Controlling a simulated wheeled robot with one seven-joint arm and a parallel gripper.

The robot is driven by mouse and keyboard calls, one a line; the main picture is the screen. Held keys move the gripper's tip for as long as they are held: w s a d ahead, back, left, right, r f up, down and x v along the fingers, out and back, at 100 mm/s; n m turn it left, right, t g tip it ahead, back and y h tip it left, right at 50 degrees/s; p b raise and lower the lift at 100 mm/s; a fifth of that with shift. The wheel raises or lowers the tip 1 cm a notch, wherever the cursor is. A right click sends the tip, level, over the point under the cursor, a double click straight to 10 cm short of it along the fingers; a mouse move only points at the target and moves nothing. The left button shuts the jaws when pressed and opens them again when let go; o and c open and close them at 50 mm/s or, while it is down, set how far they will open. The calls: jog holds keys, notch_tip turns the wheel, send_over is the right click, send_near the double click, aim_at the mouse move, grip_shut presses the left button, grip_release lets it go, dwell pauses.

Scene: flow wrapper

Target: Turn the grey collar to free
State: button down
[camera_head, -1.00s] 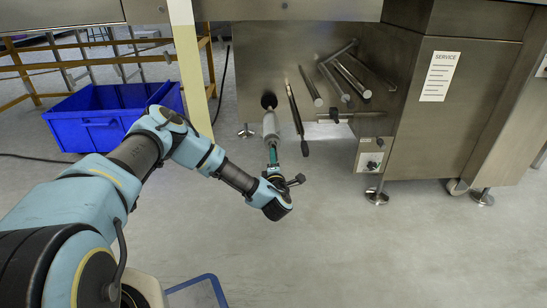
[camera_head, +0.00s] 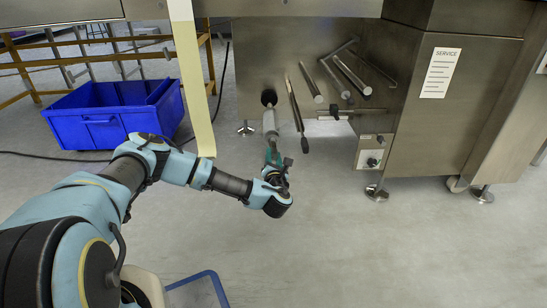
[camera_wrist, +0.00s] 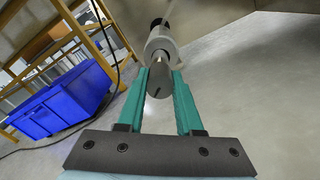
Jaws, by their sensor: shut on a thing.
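The grey collar (camera_wrist: 160,42) is a light grey ring on a rod that sticks out of the machine's steel panel; in the head view it shows as a pale cylinder (camera_head: 269,122). A darker grey round end piece (camera_wrist: 159,82) with a small dark mark faces the wrist camera. My gripper (camera_wrist: 163,75) has its two green fingers shut on the collar's near end, one finger on each side. In the head view my gripper (camera_head: 272,152) is in line with the rod. The fingers hide the sides of the grip.
Several steel rods (camera_head: 350,75) and a thin black-ended rod (camera_head: 296,105) stick out to the right of the collar. A blue bin (camera_head: 112,118) stands at left by a yellow frame (camera_head: 30,85). A pale upright strip (camera_head: 192,80) is close at left.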

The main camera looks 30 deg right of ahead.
jog(key=shift+f+n, duration=0.1)
jog(key=shift+n, duration=0.5)
jog(key=c, duration=0.6)
grip_release()
jog(key=shift+o, duration=0.2)
jog(key=p+v, duration=0.3)
jog(key=v, duration=0.8)
jog(key=shift+p, duration=0.35)
jog(key=shift+w, duration=0.1)
